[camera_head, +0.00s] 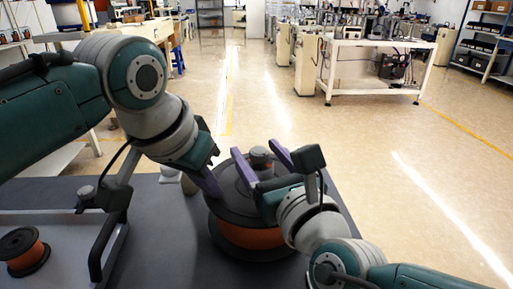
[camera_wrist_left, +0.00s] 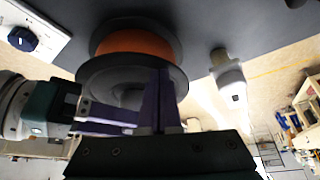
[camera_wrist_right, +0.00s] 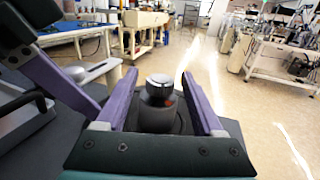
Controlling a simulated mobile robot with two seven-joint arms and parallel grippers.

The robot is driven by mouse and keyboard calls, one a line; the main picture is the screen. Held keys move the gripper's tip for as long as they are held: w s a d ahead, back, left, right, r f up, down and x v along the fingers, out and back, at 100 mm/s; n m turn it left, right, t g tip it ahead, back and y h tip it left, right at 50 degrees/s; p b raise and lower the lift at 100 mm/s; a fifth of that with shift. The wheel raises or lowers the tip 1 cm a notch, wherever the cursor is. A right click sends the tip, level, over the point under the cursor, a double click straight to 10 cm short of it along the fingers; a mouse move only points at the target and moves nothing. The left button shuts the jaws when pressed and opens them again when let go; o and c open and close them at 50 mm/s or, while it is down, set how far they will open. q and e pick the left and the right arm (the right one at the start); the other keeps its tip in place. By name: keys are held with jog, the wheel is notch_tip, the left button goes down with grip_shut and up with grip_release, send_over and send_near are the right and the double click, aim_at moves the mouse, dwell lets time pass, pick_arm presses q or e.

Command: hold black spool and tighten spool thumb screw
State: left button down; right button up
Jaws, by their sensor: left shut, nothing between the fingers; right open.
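The black spool (camera_head: 222,209) with orange winding (camera_head: 250,237) lies flat on the dark table. Its upper flange and winding also show in the left wrist view (camera_wrist_left: 137,40). The thumb screw (camera_head: 261,157) stands up at its centre, with a grey round knob (camera_wrist_right: 160,88). My left gripper (camera_head: 213,188) is shut and empty, its purple fingertips at the left part of the upper flange; whether they touch it I cannot tell. My right gripper (camera_head: 258,158) is open, its purple fingers on either side of the thumb screw, with gaps visible in the right wrist view (camera_wrist_right: 160,105).
A smaller spool with orange winding (camera_head: 22,250) lies on the light surface at far left. A pale cylindrical part (camera_wrist_left: 228,72) is on the table beside the spool. Open floor lies beyond the table.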

jog(key=shift+w, duration=0.1)
grip_shut()
dwell(0.6)
